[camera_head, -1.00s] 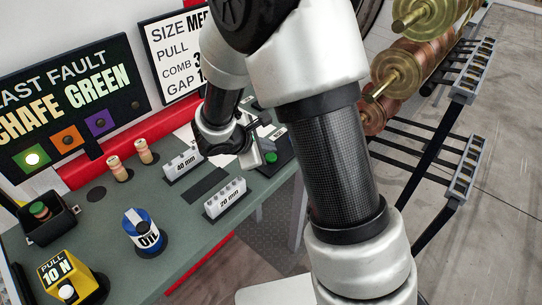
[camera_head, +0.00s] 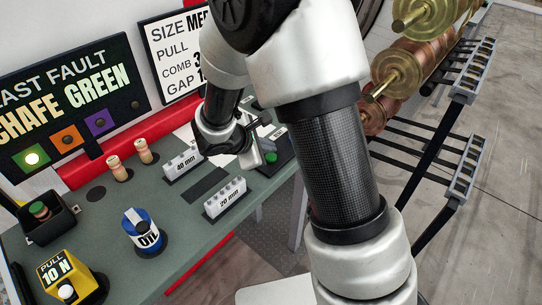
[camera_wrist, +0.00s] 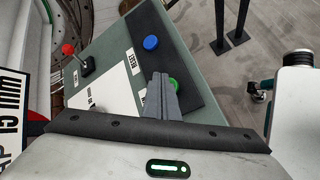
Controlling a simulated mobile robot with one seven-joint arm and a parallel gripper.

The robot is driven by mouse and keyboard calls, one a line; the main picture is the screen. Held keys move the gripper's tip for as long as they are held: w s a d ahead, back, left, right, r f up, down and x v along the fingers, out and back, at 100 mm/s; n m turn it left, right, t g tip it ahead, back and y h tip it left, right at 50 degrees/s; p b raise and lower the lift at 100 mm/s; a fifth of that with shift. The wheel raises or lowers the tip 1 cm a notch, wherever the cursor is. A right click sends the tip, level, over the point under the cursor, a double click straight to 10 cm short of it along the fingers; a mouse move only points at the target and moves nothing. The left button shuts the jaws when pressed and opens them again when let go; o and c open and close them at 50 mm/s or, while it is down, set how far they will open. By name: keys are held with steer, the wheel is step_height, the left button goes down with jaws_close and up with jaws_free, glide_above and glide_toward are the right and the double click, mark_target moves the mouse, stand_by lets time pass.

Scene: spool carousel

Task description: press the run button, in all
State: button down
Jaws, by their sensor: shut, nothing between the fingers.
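A green button (camera_wrist: 174,84) sits on a dark panel (camera_wrist: 183,62) at the end of the bench, partly hidden behind my gripper in the wrist view. In the head view the green button (camera_head: 271,157) shows just right of my gripper (camera_head: 254,158). A blue button (camera_wrist: 151,43) is on the same panel, farther up in the wrist view. The label by the green button is too small to read. My gripper (camera_wrist: 161,78) is shut and empty, its tips at the green button's left edge; I cannot tell whether they touch it.
A red-knobbed lever (camera_wrist: 68,49) stands left of the panel beside a white sheet (camera_wrist: 100,100). On the bench are the 40 mm block (camera_head: 183,164), the 20 mm block (camera_head: 225,198), an oil can (camera_head: 141,230) and a yellow 10 N box (camera_head: 66,277). Spools (camera_head: 397,68) hang at right.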

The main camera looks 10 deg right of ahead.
mark_target(268, 159)
steer(key=shift+f+b, duration=0.4)
steer(key=shift+b, duration=0.1)
steer(key=shift+f+b, duration=0.45)
steer(key=shift+b, duration=0.1)
stand_by(0.5)
steer(key=shift+r, duration=0.1)
steer(key=shift+r+p, duration=0.5)
steer(key=shift+r, duration=0.3)
steer(key=shift+r, duration=0.1)
steer(key=shift+r+p, duration=1.7)
steer(key=shift+r, duration=0.7)
